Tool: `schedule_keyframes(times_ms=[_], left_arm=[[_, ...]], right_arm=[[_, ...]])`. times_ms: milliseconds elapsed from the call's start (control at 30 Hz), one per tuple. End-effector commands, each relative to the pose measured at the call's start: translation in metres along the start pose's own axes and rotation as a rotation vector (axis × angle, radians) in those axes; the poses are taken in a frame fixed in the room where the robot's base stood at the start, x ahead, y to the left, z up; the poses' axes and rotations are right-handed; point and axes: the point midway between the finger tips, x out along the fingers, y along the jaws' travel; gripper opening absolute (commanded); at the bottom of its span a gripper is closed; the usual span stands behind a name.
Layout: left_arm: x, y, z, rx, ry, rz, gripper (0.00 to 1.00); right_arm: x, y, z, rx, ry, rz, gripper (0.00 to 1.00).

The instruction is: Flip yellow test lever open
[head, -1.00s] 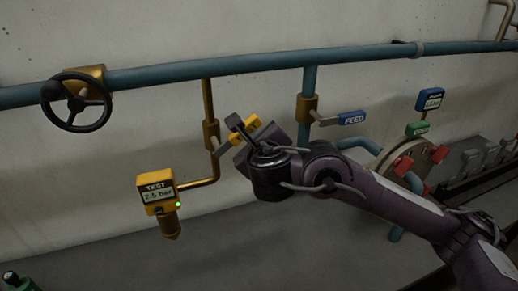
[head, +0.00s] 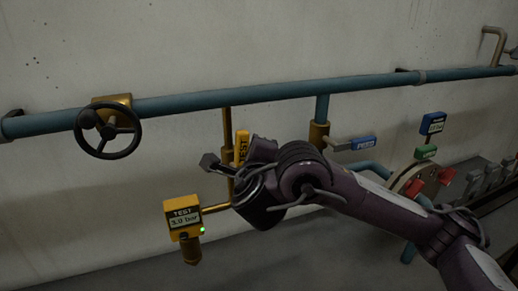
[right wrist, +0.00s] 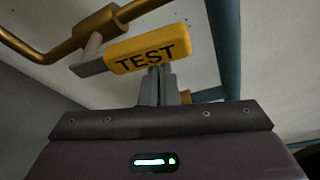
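The yellow TEST lever (head: 242,148) stands upright in the head view, alongside the thin brass pipe (head: 227,122) and its valve body. In the right wrist view the lever's yellow handle (right wrist: 146,53) crosses above my right gripper (right wrist: 158,78). The gripper's two grey fingers are together with nothing between them. Their tips are at the handle's lower edge, touching or very close. In the head view my right wrist hides the lower part of the lever. The yellow TEST gauge (head: 184,216) reads 3.0 bar with a green light. My left gripper is not in view.
A blue-green pipe (head: 190,101) runs along the wall above. A black handwheel (head: 108,131) is at the left. A blue FEED lever (head: 363,143) and a flange with red parts (head: 424,184) are at the right, near my right arm.

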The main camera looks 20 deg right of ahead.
Motion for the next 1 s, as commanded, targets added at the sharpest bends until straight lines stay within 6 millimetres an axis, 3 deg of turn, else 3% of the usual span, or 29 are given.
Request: schedule_keyframes(times_ms=[400,1000], left_arm=[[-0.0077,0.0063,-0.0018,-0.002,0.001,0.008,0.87],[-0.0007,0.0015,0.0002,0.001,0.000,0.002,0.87]], right_arm=[[-0.0036,-0.0004,0.0098,0.006,-0.004,-0.001,0.00],[-0.0001,-0.0005,0.0050,0.006,-0.004,-0.003,0.00]])
